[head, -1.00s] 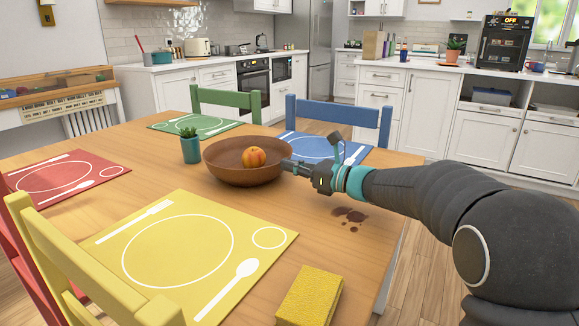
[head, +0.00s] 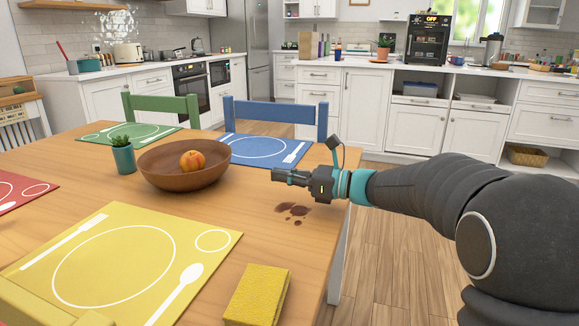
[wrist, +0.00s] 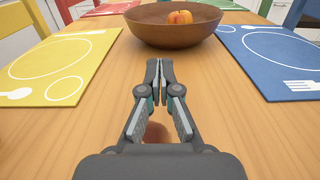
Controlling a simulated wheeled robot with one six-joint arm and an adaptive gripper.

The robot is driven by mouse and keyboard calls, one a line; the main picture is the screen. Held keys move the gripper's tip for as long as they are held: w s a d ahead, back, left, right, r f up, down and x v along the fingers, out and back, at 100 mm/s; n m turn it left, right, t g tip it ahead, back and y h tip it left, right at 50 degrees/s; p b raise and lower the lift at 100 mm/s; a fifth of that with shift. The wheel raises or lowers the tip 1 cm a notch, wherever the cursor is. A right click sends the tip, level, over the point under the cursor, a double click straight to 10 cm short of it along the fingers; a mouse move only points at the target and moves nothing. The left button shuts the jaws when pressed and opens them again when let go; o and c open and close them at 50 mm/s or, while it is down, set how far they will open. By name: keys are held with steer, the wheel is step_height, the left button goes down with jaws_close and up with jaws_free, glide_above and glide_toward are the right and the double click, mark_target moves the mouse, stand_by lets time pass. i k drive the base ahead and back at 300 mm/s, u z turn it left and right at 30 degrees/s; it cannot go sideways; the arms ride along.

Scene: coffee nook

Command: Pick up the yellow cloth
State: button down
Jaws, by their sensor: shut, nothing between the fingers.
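The yellow cloth (head: 257,295) is a thick, sponge-like block lying on the wooden table near its front right edge, at the bottom of the head view. It is not in the wrist view. My gripper (head: 273,175) is shut and empty, low over the table, farther back than the cloth and apart from it. In the wrist view my gripper (wrist: 160,65) has its fingertips together, pointing toward the wooden bowl.
The brown bowl (head: 185,178) holds a peach (head: 192,160). A dark spill (head: 292,209) lies just below my gripper. A yellow placemat (head: 130,260) lies left of the cloth. A potted plant (head: 123,156) stands by the bowl. The floor right of the table is clear.

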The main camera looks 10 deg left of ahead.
mark_target(258, 299)
steer(key=k, duration=1.5)
